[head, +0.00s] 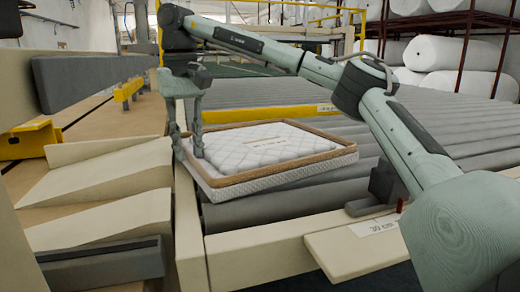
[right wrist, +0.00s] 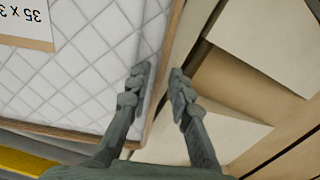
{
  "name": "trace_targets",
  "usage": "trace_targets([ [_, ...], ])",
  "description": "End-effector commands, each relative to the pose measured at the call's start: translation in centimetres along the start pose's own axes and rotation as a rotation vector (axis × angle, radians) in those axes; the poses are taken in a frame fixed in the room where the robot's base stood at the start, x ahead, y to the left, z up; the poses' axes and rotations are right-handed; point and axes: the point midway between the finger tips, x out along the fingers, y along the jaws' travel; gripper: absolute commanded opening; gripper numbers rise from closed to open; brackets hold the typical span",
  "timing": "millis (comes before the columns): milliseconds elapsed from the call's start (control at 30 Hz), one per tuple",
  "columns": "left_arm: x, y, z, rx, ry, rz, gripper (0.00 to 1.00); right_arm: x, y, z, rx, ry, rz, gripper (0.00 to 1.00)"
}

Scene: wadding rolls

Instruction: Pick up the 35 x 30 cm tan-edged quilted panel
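The white quilted panel with a tan edge (head: 245,156) lies flat on grey rollers. A white layer with patterned sides shows below its tan edge; I cannot tell if it is a separate piece. In the right wrist view the panel (right wrist: 85,75) fills the left side and bears a label reading "35 x 3…", partly cut off. My right gripper (head: 186,146) points down at the panel's left edge. In the right wrist view its open fingers (right wrist: 162,80) straddle that edge, one over the quilting and one outside. I cannot tell whether they touch it. My left gripper is not in view.
Cream wedge-shaped boards (head: 105,200) lie left of the panel, close to the outer finger. A cream frame rail (head: 260,245) runs along the front of the rollers (head: 400,130). A yellow bar (head: 255,115) lies behind the panel. White rolls (head: 440,53) sit on racks at back right.

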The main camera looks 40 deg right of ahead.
Motion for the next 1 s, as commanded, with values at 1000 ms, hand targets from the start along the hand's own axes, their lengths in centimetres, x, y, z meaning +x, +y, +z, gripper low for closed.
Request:
trace_targets([
  [1000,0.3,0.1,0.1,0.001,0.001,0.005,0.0,-6.0,-0.1,-0.1,0.001,0.004,0.0,0.0],
])
